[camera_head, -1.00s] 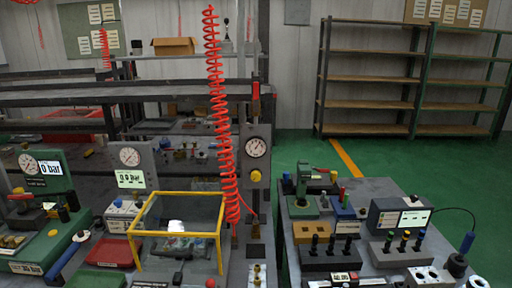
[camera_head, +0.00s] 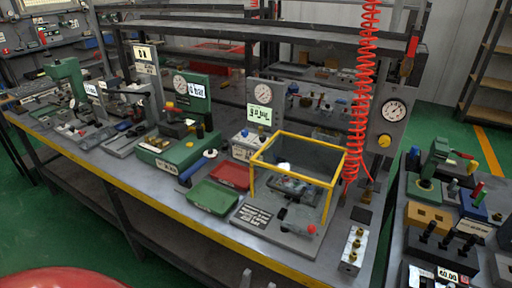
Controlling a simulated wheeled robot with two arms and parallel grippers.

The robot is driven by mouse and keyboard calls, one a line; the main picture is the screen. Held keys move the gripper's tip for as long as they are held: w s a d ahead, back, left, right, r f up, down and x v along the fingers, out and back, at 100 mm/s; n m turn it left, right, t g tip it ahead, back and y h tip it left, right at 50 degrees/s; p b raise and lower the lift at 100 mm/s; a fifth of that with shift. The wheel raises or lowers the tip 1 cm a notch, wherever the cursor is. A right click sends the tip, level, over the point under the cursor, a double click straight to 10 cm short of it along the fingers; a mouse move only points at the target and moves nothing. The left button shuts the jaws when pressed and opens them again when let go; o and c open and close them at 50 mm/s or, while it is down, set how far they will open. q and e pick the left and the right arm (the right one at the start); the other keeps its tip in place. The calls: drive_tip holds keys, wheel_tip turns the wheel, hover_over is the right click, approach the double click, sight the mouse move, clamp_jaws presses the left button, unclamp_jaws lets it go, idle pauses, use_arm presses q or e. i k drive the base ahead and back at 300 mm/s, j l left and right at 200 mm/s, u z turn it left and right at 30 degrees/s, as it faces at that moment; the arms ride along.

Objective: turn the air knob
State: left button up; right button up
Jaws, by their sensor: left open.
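A gauge panel (camera_head: 397,108) stands upright at the right of the long bench. A round white dial (camera_head: 393,110) is on it, with a small yellow knob (camera_head: 384,140) below. I take this yellow knob to be the air knob; no label on it is readable. Two small grey tips at the bottom edge look like my left gripper (camera_head: 258,283). They are apart with nothing visible between them, in front of the bench and far from the knob. Most of this gripper is cut off by the frame. My right gripper is not in view.
A red coiled hose (camera_head: 362,90) hangs just left of the panel. A yellow-framed clear box (camera_head: 297,165) stands on the bench (camera_head: 215,235). A green tray (camera_head: 214,196) and a red tray (camera_head: 230,175) lie left of it. A second table holds blocks at right.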

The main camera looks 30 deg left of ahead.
sight(262, 138)
drive_tip(key=j+z, duration=0.2)
drive_tip(key=j, duration=0.55)
drive_tip(key=k+j+z, duration=0.2)
drive_tip(key=j, duration=0.55)
drive_tip(key=i, duration=0.1)
